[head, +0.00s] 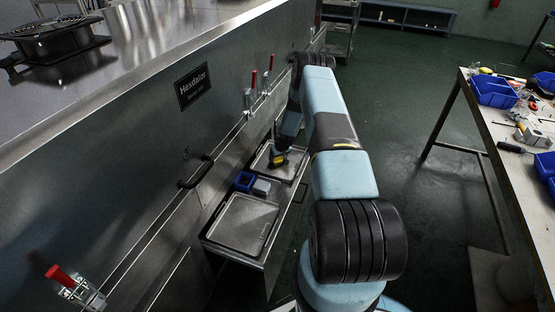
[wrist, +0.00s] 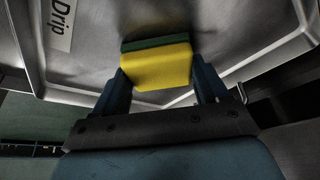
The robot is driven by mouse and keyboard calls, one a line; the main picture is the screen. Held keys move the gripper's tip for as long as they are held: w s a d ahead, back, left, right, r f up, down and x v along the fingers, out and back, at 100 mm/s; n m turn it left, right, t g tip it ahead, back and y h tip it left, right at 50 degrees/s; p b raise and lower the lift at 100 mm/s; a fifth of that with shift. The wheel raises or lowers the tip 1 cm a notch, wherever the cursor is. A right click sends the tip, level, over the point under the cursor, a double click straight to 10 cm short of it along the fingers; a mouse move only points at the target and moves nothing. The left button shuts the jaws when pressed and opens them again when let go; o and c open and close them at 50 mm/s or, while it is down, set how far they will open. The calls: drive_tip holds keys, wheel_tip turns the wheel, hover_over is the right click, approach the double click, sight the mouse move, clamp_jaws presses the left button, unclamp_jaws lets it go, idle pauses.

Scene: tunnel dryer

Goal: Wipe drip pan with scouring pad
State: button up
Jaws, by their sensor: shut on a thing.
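The scouring pad (wrist: 160,68), a yellow sponge block with a dark green face, is held between the two fingers of my gripper (wrist: 159,78). Its green face is turned toward the metal drip pan (wrist: 215,30), which bears a "Drip" label (wrist: 61,24) at the upper left of the wrist view. I cannot tell whether the pad touches the pan. In the head view my gripper (head: 278,158) is small and dark over the far shallow tray (head: 287,172), with the pad mostly hidden.
A second shallow tray (head: 240,224) lies nearer on the metal shelf, with a small blue bin (head: 244,181) and a grey block (head: 262,187) between the trays. The dryer wall (head: 150,150) with handle and red-tipped clamps stands left. A cluttered workbench (head: 500,130) stands right; floor between is clear.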

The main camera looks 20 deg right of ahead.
drive_tip(key=shift+w+d, duration=2.4)
drive_tip(key=shift+d, duration=0.1)
drive_tip(key=shift+s+a+r, duration=0.1)
drive_tip(key=shift+s+a, duration=1.1)
drive_tip(key=shift+a, duration=0.1)
drive_tip(key=shift+s+a, duration=1.3)
drive_tip(key=shift+s+a, duration=2.35)
drive_tip(key=shift+s, duration=0.05)
drive_tip(key=shift+r, duration=2.95)
